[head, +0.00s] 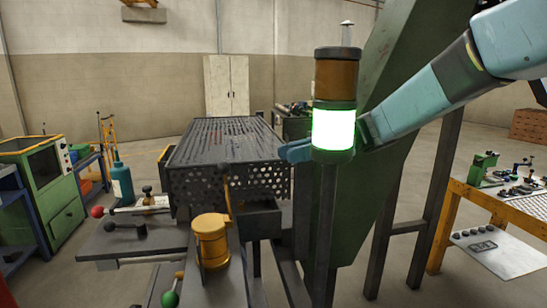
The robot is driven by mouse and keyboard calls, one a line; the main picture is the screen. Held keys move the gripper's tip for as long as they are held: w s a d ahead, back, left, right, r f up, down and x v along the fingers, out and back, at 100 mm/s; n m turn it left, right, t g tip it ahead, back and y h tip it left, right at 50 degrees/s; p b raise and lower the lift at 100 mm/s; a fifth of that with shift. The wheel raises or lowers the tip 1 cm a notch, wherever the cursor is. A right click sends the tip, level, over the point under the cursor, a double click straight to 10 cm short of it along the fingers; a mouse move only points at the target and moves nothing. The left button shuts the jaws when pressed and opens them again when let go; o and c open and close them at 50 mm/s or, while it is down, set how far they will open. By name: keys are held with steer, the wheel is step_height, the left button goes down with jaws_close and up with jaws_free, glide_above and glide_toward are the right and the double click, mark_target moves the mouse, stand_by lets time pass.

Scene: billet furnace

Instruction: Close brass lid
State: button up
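A brass cylindrical pot (211,245) stands on a dark narrow surface at the lower middle. A thin brass-coloured piece (228,197) rises upright behind its right rim; it looks like the lid seen nearly edge-on, standing open, but I cannot be certain. My gripper (294,151) reaches in from the right, its light blue tip showing left of the signal lamp. It is above and to the right of the pot, apart from it. The lamp hides most of the gripper, so its opening does not show.
The signal lamp (334,128), lit bright below an amber section, stands on a post in front of my arm. A perforated dark metal housing (228,155) is behind the pot. Levers with red (98,211) and green (170,299) knobs are at left. A yellow-framed bench (460,190) is at right.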

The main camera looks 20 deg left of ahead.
steer(key=d, duration=0.1)
steer(key=d+f+y, duration=0.2)
steer(key=shift+w, duration=0.3)
steer(key=c, duration=0.4)
steer(key=shift+w+d+f+y, duration=0.15)
steer(key=shift+d+f+y, duration=0.15)
steer(key=shift+d+y, duration=0.35)
jaws_close()
glide_toward(227, 190)
steer(key=s+a+r, duration=0.2)
steer(key=a+r, duration=0.2)
steer(key=a, duration=0.1)
steer(key=shift+a, duration=0.3)
steer(key=shift+r, duration=0.1)
steer(key=shift+w+t, duration=0.15)
steer(key=shift+t, duration=0.25)
